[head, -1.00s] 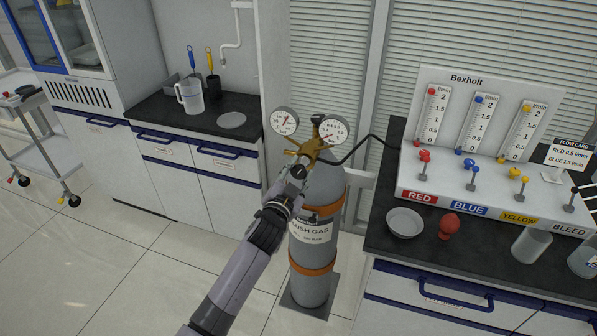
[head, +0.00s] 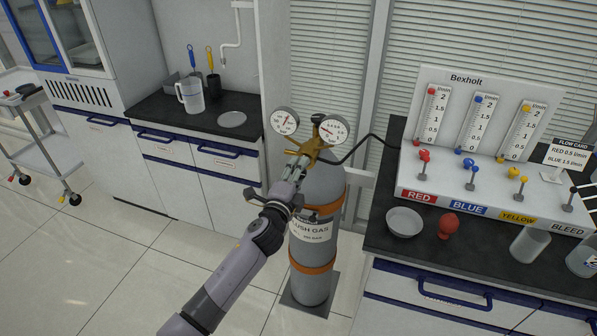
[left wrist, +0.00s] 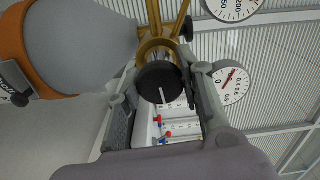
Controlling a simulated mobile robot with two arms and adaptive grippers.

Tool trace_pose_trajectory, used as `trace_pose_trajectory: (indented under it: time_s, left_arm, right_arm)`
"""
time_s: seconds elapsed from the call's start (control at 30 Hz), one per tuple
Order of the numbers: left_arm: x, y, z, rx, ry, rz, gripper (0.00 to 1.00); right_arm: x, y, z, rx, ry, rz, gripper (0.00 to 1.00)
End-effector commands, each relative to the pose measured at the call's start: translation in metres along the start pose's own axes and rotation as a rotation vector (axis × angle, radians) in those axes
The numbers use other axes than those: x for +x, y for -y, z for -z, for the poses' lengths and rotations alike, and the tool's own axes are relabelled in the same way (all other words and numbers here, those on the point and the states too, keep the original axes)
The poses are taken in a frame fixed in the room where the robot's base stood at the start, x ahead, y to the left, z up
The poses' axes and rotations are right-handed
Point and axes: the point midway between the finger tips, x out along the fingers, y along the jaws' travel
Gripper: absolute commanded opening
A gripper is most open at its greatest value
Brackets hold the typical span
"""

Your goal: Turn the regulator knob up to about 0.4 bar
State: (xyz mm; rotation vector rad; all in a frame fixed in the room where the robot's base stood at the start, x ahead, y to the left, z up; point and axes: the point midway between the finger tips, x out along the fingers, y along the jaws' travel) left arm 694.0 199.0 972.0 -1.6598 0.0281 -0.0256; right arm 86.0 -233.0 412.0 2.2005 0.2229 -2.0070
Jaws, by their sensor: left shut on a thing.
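The brass regulator (head: 311,149) sits on top of the grey flush gas cylinder (head: 313,262), with a left dial (head: 285,121) and a right dial (head: 331,130). My left gripper (head: 297,166) is at the regulator's front and covers the knob in the head view. In the left wrist view the black round knob (left wrist: 160,82), with a white mark, is between the fingers of my left gripper, which is shut on it. The low-range dial (left wrist: 231,85) shows a red needle there; its exact reading is too small to tell. My right gripper is not in view.
A bench at right holds the flowmeter panel (head: 480,120), a white dish (head: 404,222), a red bulb (head: 448,226) and glassware (head: 530,244). A black hose (head: 365,142) runs from the regulator toward it. The floor left of the cylinder is clear.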

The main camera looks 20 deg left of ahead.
Motion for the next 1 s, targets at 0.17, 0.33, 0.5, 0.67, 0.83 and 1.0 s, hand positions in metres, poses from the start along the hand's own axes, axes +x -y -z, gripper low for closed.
trace_pose_trajectory:
  time_s: [0.17,0.33,0.5,0.67,0.83,1.0]
  left_arm:
    - [0.0000,0.0007,-0.0002,0.164,-0.001,0.000,0.07]
    - [0.0001,0.0009,0.0001,0.299,0.000,0.000,0.07]
    - [0.0001,0.0007,0.0002,0.405,-0.001,0.000,0.07]
    - [0.0001,0.0006,0.0004,0.474,-0.001,0.001,0.07]
    - [0.0000,0.0000,0.0006,0.512,-0.001,0.000,0.07]
    - [0.0000,-0.0003,0.0006,0.527,-0.001,0.000,0.07]
  right_arm:
    - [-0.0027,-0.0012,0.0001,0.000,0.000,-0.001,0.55]
    - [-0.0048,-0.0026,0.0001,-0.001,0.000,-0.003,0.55]
    - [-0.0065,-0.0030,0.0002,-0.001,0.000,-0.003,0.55]
    - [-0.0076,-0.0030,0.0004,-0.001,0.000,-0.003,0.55]
    - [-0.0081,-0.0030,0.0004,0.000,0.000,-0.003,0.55]
    - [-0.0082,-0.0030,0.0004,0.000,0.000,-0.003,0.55]
